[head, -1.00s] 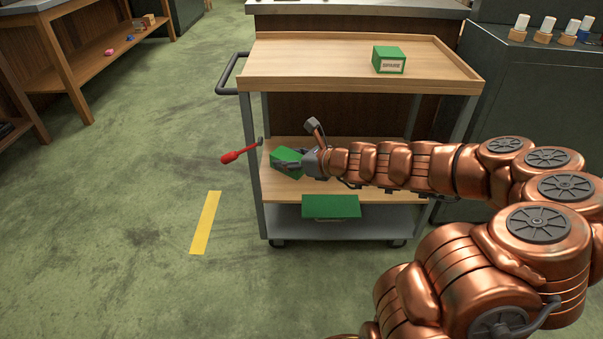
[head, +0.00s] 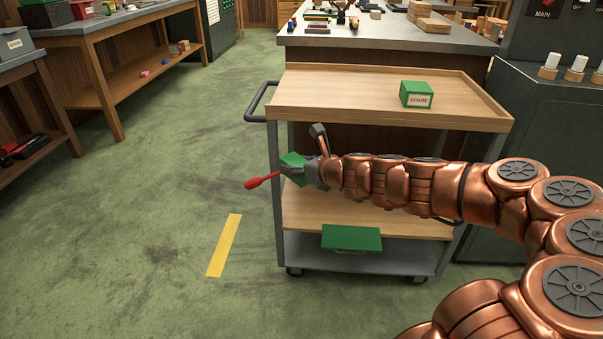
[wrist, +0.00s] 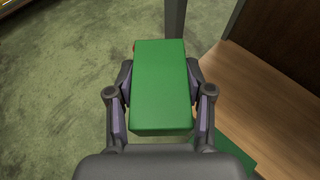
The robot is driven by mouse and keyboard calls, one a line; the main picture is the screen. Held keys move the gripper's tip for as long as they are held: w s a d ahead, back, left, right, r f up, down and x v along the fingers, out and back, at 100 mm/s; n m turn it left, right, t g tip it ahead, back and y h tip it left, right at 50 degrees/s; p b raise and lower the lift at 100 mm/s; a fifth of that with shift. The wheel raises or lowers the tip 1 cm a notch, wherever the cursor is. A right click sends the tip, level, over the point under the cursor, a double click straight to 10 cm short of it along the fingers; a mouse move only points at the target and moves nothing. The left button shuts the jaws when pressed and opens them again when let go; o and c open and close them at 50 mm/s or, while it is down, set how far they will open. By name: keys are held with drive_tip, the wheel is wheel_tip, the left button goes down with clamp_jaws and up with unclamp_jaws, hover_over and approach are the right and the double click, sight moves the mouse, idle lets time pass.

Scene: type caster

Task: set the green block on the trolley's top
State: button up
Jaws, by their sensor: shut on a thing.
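My gripper (head: 302,172) is shut on a plain green block (head: 291,160), at the left post of the trolley. In the wrist view the block (wrist: 162,88) fills the space between the two fingers. It is held above the middle shelf (head: 345,218) and below the trolley's top (head: 335,92). The top is a wooden tray with a raised rim.
A red-handled tool (head: 262,181) sticks out left, close to my gripper. The trolley's push handle (head: 256,102) juts out left. The trolley top's left half is clear. Floor left of the trolley is open, with a yellow strip (head: 224,246).

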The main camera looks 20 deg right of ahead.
sight(290, 158)
drive_tip(key=shift+w+a+r+m+h, duration=0.2)
drive_tip(key=shift+w+a+r, duration=0.25)
drive_tip(key=shift+r, duration=0.25)
drive_tip(key=shift+w+a+r+m+h, duration=0.2)
drive_tip(key=shift+w+a+r, duration=0.15)
drive_tip(key=shift+w+r, duration=0.25)
drive_tip(key=shift+d+r, duration=0.1)
drive_tip(key=shift+r, duration=0.15)
drive_tip(key=shift+w, duration=0.1)
drive_tip(key=shift+d, duration=0.1)
